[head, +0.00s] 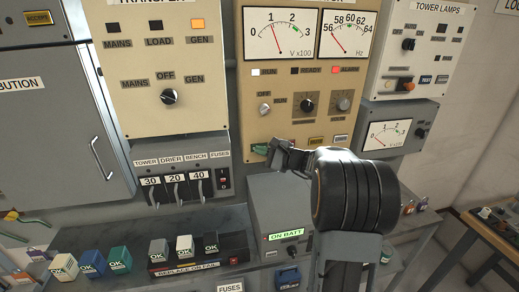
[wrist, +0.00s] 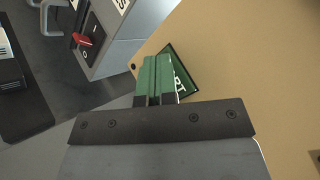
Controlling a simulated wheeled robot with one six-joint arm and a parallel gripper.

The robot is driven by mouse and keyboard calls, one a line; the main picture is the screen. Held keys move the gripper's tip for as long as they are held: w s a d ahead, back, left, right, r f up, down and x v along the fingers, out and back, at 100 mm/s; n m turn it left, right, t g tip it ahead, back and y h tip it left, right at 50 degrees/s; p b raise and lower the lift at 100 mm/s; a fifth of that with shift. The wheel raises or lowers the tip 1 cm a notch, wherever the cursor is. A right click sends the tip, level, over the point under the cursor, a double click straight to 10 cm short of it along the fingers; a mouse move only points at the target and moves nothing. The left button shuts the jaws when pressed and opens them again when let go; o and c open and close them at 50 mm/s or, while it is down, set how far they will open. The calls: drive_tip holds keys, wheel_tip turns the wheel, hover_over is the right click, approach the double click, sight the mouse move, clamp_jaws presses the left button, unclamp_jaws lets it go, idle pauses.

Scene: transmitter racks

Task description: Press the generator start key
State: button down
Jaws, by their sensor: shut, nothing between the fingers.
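The generator start key is a green, dark-edged rectangle lettered "RT" in the wrist view (wrist: 183,84), on the beige generator panel (head: 285,125). The rest of its lettering is hidden behind my fingers. My gripper (wrist: 155,76) is shut and empty, its green fingertips together in front of the key's left part. I cannot tell whether they touch it. In the head view my gripper (head: 268,150) is at the panel's lower left corner, and the key is mostly hidden by it.
Above are meters (head: 279,33), an alarm lamp (head: 336,70) glowing red, and knobs (head: 307,104). Two small keys (head: 317,141) sit to the right. A fuse panel (head: 180,175) with a red switch (wrist: 84,40) is to the left. A grey "ON BATT" box (head: 262,205) stands below.

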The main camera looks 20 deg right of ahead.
drive_tip(key=shift+s, duration=0.15)
drive_tip(key=shift+s+a+b, duration=0.15)
drive_tip(key=shift+s+b, duration=0.25)
drive_tip(key=shift+s, duration=0.2)
drive_tip(key=shift+s+a+b, duration=0.25)
drive_tip(key=shift+s+b, duration=0.2)
drive_tip(key=shift+s, duration=0.8)
drive_tip(key=shift+s+a+b, duration=0.25)
drive_tip(key=shift+s+b, duration=0.2)
drive_tip(key=shift+s, duration=0.75)
